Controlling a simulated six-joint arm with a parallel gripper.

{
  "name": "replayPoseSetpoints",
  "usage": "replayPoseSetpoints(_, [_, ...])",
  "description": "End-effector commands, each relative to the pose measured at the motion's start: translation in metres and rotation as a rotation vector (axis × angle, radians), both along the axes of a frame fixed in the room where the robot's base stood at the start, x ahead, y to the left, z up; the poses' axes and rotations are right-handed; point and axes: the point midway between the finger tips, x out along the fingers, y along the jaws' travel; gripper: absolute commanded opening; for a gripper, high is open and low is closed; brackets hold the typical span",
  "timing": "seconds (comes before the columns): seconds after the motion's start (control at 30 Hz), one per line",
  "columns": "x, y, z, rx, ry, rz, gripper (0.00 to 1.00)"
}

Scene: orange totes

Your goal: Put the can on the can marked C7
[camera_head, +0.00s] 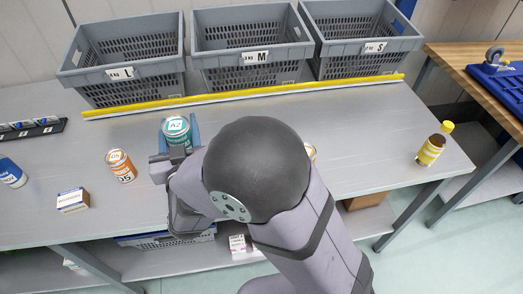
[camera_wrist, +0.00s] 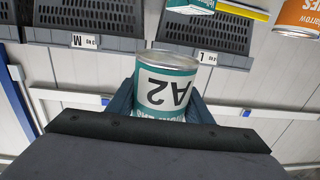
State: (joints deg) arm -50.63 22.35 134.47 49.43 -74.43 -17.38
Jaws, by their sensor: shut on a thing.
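My gripper (camera_head: 178,140) is shut on a teal and white can marked A2 (camera_head: 176,127), left of the middle of the grey table. In the wrist view the A2 can (camera_wrist: 166,86) sits between both fingers, its label upside down. Part of another teal can (camera_wrist: 190,6) shows at the top edge of the wrist view; its marking is cut off. An orange can marked D5 (camera_head: 121,166) stands left of my gripper. Another orange can (camera_head: 311,151) is mostly hidden behind my arm. I cannot read the mark C7 on any can.
Grey crates marked L (camera_head: 125,86), M (camera_head: 255,70) and S (camera_head: 375,58) stand at the back, behind a yellow strip (camera_head: 250,94). The right-middle table is clear.

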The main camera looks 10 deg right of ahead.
Motion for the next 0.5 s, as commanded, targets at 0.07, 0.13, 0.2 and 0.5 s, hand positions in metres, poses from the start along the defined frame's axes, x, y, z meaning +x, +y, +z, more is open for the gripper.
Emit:
replayPoseSetpoints(0.07, [0.008, -0.020, 0.022, -0.004, 0.001, -0.044, 0.14])
replayPoseSetpoints(0.13, [0.012, -0.040, 0.027, -0.005, 0.002, -0.092, 0.14])
replayPoseSetpoints(0.2, [0.015, -0.064, 0.032, -0.005, 0.002, -0.154, 0.14])
replayPoseSetpoints(0.5, [-0.011, -0.176, 0.033, 0.000, -0.003, -0.510, 0.14])
